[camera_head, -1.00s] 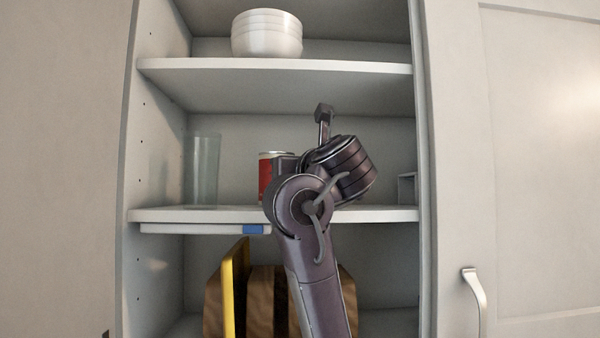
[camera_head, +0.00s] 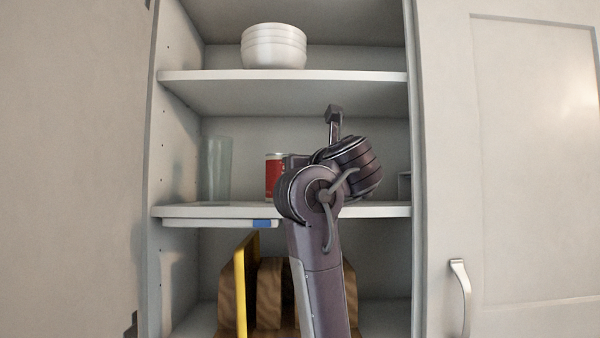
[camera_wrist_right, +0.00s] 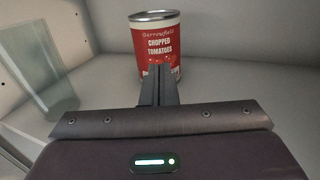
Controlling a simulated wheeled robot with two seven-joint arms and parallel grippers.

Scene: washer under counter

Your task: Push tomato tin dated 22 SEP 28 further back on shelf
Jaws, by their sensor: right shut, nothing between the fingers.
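A red tomato tin (camera_head: 274,176) with a silver rim stands upright on the middle shelf (camera_head: 190,211), partly hidden by my right arm in the head view. In the right wrist view the tin (camera_wrist_right: 155,40) reads "Chopped Tomatoes"; no date can be read. My right gripper (camera_wrist_right: 158,72) is shut and empty, its fingertips pointing at the lower front of the tin. They overlap the tin's lower edge in the picture; I cannot tell whether they touch it. The head view hides these fingertips behind my wrist. My left gripper is not in view.
A clear glass (camera_head: 216,168) stands left of the tin and also shows in the right wrist view (camera_wrist_right: 40,62). White bowls (camera_head: 273,46) sit on the upper shelf. Wooden boards (camera_head: 268,295) and a yellow board (camera_head: 240,285) stand below. A grey object (camera_head: 404,186) is at the shelf's right.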

